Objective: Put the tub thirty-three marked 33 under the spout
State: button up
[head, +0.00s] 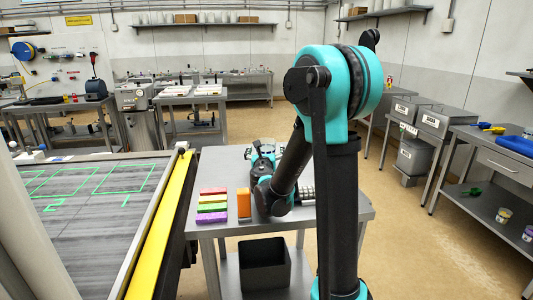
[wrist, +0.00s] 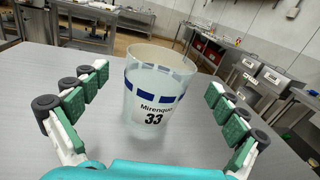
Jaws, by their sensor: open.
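Tub thirty-three (wrist: 153,100) is a clear, pale tub with a band of blue blocks and a label reading "Mirenque 33". It stands upright on the grey table (wrist: 105,140). My gripper (wrist: 156,82) is open, with green-padded fingers on either side of the tub and visible gaps between them and its wall. In the head view my gripper (head: 262,157) is low over the far part of the table, and my arm hides most of the tub there. I cannot make out the spout in either view.
Coloured blocks (head: 212,205) and an orange block (head: 243,203) are on the table left of my arm. A dark bin (head: 265,264) sits below. A dark surface with green outlines and a yellow edge (head: 160,228) lies left. A bench (head: 490,165) stands right, with open floor between.

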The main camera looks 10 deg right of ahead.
jog(key=shift+w+d, duration=0.25)
jog(key=shift+w, duration=1)
jog(key=shift+w+d, duration=0.25)
jog(key=shift+w, duration=0.95)
jog(key=shift+w+d, duration=0.25)
jog(key=shift+w, duration=1)
jog(key=c, duration=1.3)
jog(key=shift+c, duration=0.7)
